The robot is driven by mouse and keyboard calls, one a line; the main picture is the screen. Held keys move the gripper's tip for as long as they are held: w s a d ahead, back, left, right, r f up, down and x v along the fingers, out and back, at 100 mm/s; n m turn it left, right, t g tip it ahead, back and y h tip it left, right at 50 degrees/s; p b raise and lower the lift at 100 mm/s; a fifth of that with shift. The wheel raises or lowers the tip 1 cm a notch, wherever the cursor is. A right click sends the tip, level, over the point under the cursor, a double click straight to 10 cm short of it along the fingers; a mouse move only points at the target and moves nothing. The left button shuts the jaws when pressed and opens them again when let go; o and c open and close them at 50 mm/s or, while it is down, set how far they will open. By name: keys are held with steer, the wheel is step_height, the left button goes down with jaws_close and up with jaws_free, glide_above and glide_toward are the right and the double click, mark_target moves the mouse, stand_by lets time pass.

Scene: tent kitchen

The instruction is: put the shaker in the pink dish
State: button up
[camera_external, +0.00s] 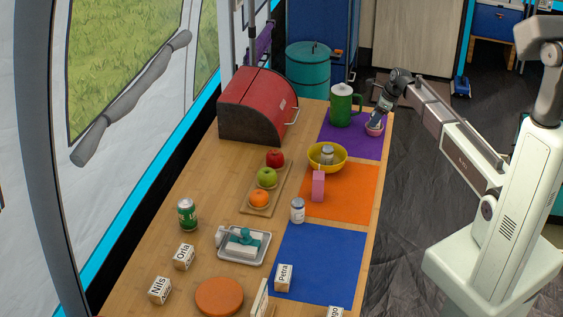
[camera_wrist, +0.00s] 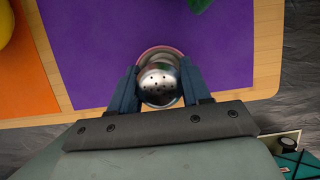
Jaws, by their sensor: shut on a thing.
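The shaker (camera_wrist: 160,84), with a round silver top full of small holes, is between the two fingers of my gripper (camera_wrist: 158,76) in the wrist view. My gripper is shut on it. The pink dish (camera_external: 374,131) sits on the purple mat near the table's right edge. In the external view my gripper (camera_external: 380,116) points down right over the dish. In the wrist view the dish's pink rim (camera_wrist: 158,49) shows just behind the shaker's top. The shaker's lower part is hidden, so I cannot tell whether it touches the dish bottom.
A green mug (camera_external: 341,106) stands left of the dish on the purple mat (camera_external: 338,143). A yellow bowl (camera_external: 313,160) holding a small silver-topped container (camera_external: 327,153) is nearer the front. A red bread box (camera_external: 258,103) stands at back left. Another small jar (camera_external: 297,211) stands by the blue mat.

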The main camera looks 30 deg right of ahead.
steer(key=shift+f, duration=0.15)
steer(key=o, duration=1.1)
steer(key=v, duration=1.2)
